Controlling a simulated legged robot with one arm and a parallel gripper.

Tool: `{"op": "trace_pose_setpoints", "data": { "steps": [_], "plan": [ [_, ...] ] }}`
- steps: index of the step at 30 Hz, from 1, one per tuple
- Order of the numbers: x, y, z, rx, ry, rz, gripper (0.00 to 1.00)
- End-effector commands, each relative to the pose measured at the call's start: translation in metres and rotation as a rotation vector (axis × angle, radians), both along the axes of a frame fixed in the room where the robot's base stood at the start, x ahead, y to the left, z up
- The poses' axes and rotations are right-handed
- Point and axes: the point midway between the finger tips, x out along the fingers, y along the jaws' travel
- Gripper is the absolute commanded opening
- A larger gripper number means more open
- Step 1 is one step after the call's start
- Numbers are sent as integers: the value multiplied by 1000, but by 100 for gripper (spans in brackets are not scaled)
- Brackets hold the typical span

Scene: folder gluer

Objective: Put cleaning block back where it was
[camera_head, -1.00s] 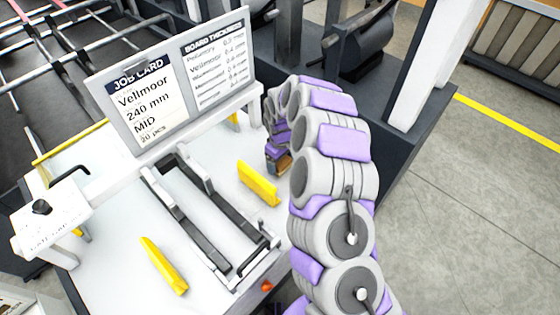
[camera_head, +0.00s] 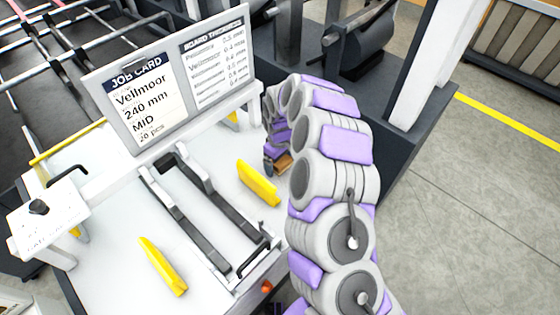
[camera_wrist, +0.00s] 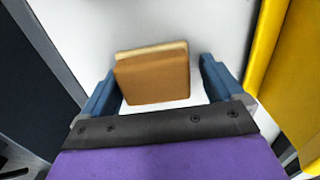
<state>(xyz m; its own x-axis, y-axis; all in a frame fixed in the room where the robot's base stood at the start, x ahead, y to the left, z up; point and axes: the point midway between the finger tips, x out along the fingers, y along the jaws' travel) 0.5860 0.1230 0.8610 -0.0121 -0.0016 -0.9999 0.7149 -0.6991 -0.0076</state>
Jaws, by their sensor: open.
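The cleaning block (camera_wrist: 152,78) is a tan-brown block with a paler layer along its far edge. In the wrist view it lies on the white table top, between the two blue fingers of my gripper (camera_wrist: 160,85). The fingers stand apart, with a gap showing on each side of the block. In the head view my gripper (camera_head: 275,162) is at the right part of the white table, right of a yellow bar. Only a small part of the block (camera_head: 284,162) shows there beside the fingers; my arm hides the rest.
A yellow bar (camera_head: 258,184) stands just left of my gripper, and another yellow bar (camera_head: 163,266) lies at the front left. Dark rails (camera_head: 190,222) run between them. The job card board (camera_head: 148,98) stands behind. A dark machine frame (camera_head: 405,130) is at the right.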

Motion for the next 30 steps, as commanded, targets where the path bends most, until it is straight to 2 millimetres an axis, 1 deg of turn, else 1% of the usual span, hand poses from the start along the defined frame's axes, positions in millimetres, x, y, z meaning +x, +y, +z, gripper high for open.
{"op": "trace_pose_setpoints", "data": {
  "steps": [1,3,8,12,18,21,24,27,30],
  "plan": [
    [-4,-3,6,-4,14,-4,100],
    [-2,-3,22,-4,9,-5,100],
    [-2,-14,59,-1,2,-8,100],
    [1,-13,93,2,-11,-7,100],
    [2,-11,136,-1,-12,-7,100],
    [2,-11,153,1,-14,-7,100],
    [1,-11,166,1,-11,-8,100],
    [1,-12,173,1,-11,-8,100],
    [1,-12,176,1,-11,-8,100]
  ]
}}
